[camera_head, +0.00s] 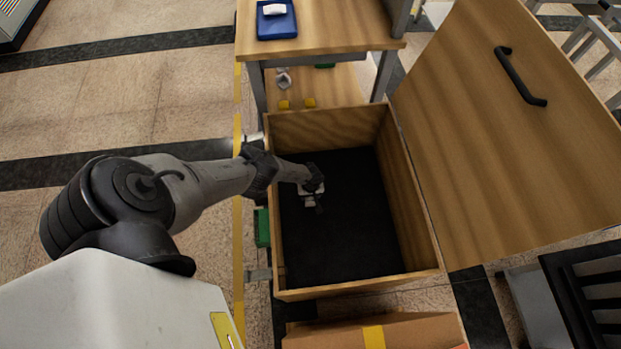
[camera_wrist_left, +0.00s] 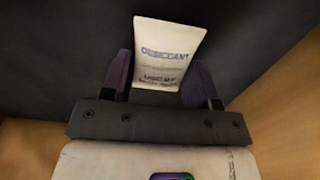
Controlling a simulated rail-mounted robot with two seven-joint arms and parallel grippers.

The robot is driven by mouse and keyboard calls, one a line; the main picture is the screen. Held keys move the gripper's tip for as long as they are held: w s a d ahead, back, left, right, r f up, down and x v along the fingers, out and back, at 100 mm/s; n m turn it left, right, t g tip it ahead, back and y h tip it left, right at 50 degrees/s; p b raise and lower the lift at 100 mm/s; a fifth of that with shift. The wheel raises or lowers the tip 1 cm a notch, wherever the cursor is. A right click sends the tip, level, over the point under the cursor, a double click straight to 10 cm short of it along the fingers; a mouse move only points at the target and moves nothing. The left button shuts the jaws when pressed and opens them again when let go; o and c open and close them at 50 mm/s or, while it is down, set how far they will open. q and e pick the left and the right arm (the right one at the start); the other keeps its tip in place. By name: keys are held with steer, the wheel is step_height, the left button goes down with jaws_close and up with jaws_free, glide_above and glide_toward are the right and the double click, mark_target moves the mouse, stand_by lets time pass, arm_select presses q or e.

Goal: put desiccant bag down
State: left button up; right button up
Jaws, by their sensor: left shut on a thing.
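The bag stands out from the fingers, over the dark floor of the box. The bag's printed word shows in that view. In the head view the bag is mostly hidden by the gripper. I cannot tell whether the bag touches the floor. My right gripper is not in view.
The box's dark floor (camera_head: 345,230) is bare around the gripper. Its wooden lid (camera_head: 500,130) with a black handle stands open at the right. A wooden table (camera_head: 330,30) with a blue tray (camera_head: 277,28) stands behind. A cardboard box (camera_head: 410,332) is in front.

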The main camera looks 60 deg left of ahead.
arm_select(q)
steer(key=shift+f, duration=0.2)
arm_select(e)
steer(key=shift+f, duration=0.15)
arm_select(q)
steer(key=o, duration=0.9)
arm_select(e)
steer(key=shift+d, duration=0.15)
